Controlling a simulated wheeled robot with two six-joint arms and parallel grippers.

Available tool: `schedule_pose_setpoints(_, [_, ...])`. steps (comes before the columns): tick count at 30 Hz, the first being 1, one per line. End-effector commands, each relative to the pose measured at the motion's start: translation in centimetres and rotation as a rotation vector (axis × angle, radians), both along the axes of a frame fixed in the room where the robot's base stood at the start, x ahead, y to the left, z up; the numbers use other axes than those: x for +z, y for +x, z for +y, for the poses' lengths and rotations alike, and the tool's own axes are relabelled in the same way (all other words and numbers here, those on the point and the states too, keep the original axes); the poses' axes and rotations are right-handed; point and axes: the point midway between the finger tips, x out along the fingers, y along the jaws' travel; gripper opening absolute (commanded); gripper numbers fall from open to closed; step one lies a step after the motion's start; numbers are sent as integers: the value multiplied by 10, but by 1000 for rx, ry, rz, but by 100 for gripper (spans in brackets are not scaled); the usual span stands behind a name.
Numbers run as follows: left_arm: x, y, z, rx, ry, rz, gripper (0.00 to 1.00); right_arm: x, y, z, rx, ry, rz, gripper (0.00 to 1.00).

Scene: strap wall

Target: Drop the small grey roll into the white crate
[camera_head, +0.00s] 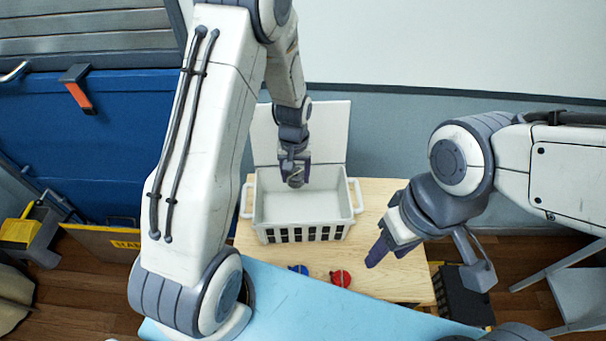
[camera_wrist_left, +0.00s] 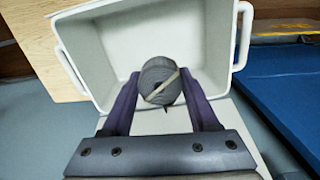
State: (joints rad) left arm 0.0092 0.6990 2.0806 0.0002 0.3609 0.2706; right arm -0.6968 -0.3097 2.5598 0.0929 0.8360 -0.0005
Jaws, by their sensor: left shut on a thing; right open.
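The small grey roll (camera_wrist_left: 160,82) is wound strap with a pale band across it. My left gripper (camera_wrist_left: 160,100) is shut on it, with purple fingers at either side. In the head view my left gripper (camera_head: 294,178) hangs over the back part of the white crate (camera_head: 305,234), and the roll is hard to make out there. The crate has a slotted front, side handles and a raised lid behind. The part of its floor that shows is empty. It also shows in the left wrist view (camera_wrist_left: 90,50). My right gripper (camera_head: 385,245) is open and empty, right of the crate.
The crate stands on a wooden table (camera_head: 385,285). A blue roll (camera_head: 298,269) and a red roll (camera_head: 340,278) lie in front of it. A light blue surface (camera_head: 310,305) is nearer. A black crate (camera_head: 460,297) stands at the right.

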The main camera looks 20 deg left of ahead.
Motion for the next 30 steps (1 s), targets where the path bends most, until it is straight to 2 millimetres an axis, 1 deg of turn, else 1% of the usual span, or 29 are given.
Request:
schedule_pose_setpoints(5, [-17, -1, 2, 4, 0, 1, 7, -14, 0, 0, -2, 0, 0, 50])
schedule_pose_setpoints(12, [-47, -1, 2, 3, 0, 0, 7, -39, 0, 0, -3, 0, 0, 50])
schedule_pose_setpoints(15, [-55, -1, 1, 2, 0, 0, 7, -46, 0, 0, -3, 0, 0, 50])
schedule_pose_setpoints(19, [-59, 0, 1, 1, 0, 0, 7, -49, 0, 0, -2, 0, 0, 50])
schedule_pose_setpoints(26, [-58, 0, 0, 0, 0, 0, 7, -48, 0, 0, -2, 0, 0, 50])
schedule_pose_setpoints(27, [-58, 0, 0, 0, 0, 0, 76, -48, 0, 0, -2, 0, 0, 50])
schedule_pose_setpoints(28, [-58, 0, 0, 0, 0, 0, 87, -48, 0, 0, -2, 0, 0, 50])
schedule_pose_setpoints(29, [-58, 0, 0, 0, 0, 0, 95, -48, 0, 0, -2, 0, 0, 50])
schedule_pose_setpoints(30, [-58, 0, 0, 0, 0, 0, 95, -48, 0, 0, -2, 0, 0, 50])
